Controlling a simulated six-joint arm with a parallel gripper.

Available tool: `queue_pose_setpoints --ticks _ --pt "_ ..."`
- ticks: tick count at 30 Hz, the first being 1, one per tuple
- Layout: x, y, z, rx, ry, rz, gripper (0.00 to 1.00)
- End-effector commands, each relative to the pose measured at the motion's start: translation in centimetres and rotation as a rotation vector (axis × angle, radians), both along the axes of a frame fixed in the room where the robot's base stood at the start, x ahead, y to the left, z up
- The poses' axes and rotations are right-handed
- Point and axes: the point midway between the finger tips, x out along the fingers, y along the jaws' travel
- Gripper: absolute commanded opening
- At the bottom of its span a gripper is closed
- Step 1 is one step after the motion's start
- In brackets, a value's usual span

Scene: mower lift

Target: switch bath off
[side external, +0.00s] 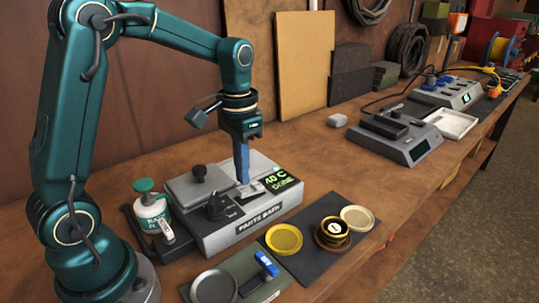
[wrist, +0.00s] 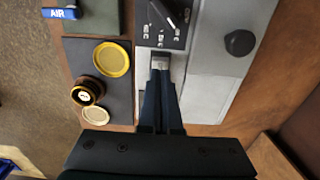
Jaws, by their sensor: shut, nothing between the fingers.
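The grey parts bath (side external: 222,241) stands on the bench, labelled "PARTS BATH". Its green display (side external: 282,180) reads "40 C DONE". A black dial (side external: 217,207) sits on its front left; it also shows at the top of the wrist view (wrist: 166,14), with small markings too small to read. My gripper (side external: 243,181) points down over the bath, right of the dial, with its blue fingers shut and empty. In the wrist view the fingertips (wrist: 161,75) are close to a small metal piece (wrist: 160,62) on the bath; I cannot tell whether they touch.
A lid with a black knob (side external: 199,172) covers the bath's back left. A bottle (side external: 151,207) stands left of it. A dark mat with a yellow dish (side external: 284,239), a dark round part (side external: 332,231) and a cream dish (side external: 357,218) lies in front.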

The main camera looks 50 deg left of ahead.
Motion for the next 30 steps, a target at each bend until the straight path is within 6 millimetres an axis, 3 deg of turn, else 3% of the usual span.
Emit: queue_pose_setpoints --ticks 30 --pt "0.00 0.00 -0.69 0.000 0.001 0.000 0.00"
